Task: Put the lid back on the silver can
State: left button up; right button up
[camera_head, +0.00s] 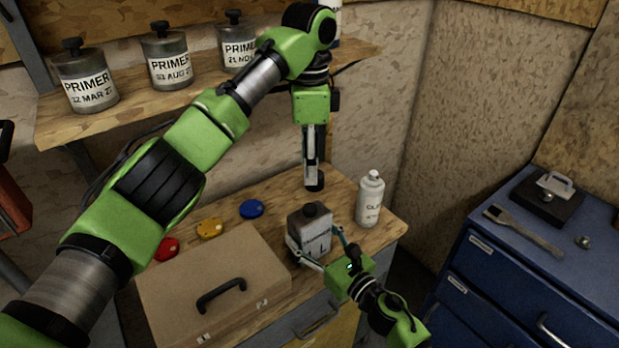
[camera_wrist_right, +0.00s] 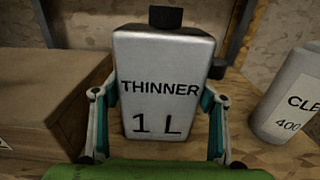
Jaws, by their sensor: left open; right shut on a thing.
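The silver can (camera_head: 316,232), lettered THINNER 1 L, stands upright on the wooden bench; it fills the middle of the right wrist view (camera_wrist_right: 163,92). A black cylinder (camera_wrist_right: 165,17) tops it; I cannot tell if this is a bare neck or a lid. My right gripper (camera_head: 318,254) is shut on the can's sides, one finger at each side. My left gripper (camera_head: 313,178) points straight down behind the can, open. A small dark round piece (camera_head: 314,186) shows at its fingertips; I cannot tell whether it is the lid or touches them.
A white spray bottle (camera_head: 370,198) stands right of the can. A brown case (camera_head: 215,280) lies at left, with red (camera_head: 166,248), yellow (camera_head: 210,228) and blue (camera_head: 251,208) discs behind it. Primer tins (camera_head: 168,62) stand on the shelf above. A blue cabinet (camera_head: 540,270) is at right.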

pick_arm(q)
jog(key=shift+r, duration=0.3)
pick_arm(e)
jog(key=o, duration=2.3)
jog(key=shift+c, duration=0.2)
jog(key=shift+d, duration=0.1)
jog(key=v, duration=1.2)
jog(key=shift+f, duration=0.1)
